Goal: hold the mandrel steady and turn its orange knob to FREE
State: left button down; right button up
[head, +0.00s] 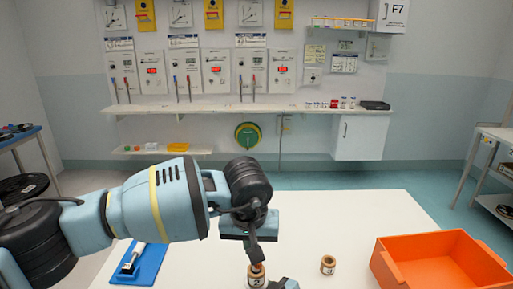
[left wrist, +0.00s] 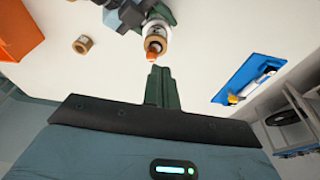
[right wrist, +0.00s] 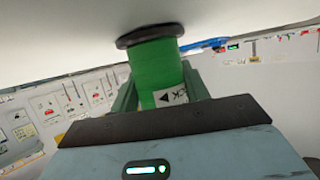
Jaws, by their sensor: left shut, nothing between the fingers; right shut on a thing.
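The orange knob (head: 257,267) shows at the top of the mandrel (head: 257,280), low in the head view. In the left wrist view the knob (left wrist: 153,56) stands just ahead of my left gripper (left wrist: 158,70), inside a tan and white ring. My left gripper is shut and empty, its tips close to the knob; whether they touch it I cannot tell. My right gripper (right wrist: 155,88) is shut on the mandrel's green body (right wrist: 157,75), which has a black flange (right wrist: 150,35) and a white label with an arrow and "CK". The knob's setting is not readable.
A loose tan core (head: 328,264) stands on the white table (head: 365,212) right of the mandrel. An orange bin (head: 440,262) is at the table's right. A blue tray (head: 150,265) with a white-handled tool lies at the left, partly behind my left arm.

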pick_arm(q)
jog(key=m, duration=0.1)
jog(key=m+h, duration=0.1)
jog(key=m, duration=0.3)
jog(key=shift+s+d+r, duration=0.15)
jog(key=shift+s+r, duration=0.05)
jog(key=shift+r, duration=0.2)
pick_arm(e)
jog(key=shift+f, duration=0.15)
pick_arm(q)
jog(key=shift+f, duration=0.1)
jog(key=shift+f, duration=3.4)
jog(key=shift+w+d, duration=0.1)
jog(key=shift+w, duration=0.5)
jog(key=shift+w+a, duration=0.35)
jog(key=shift+a, duration=0.3)
jog(key=shift+s+a, duration=0.1)
jog(key=shift+a, duration=0.05)
jog(key=shift+s+a, duration=0.15)
jog(key=shift+s, duration=0.05)
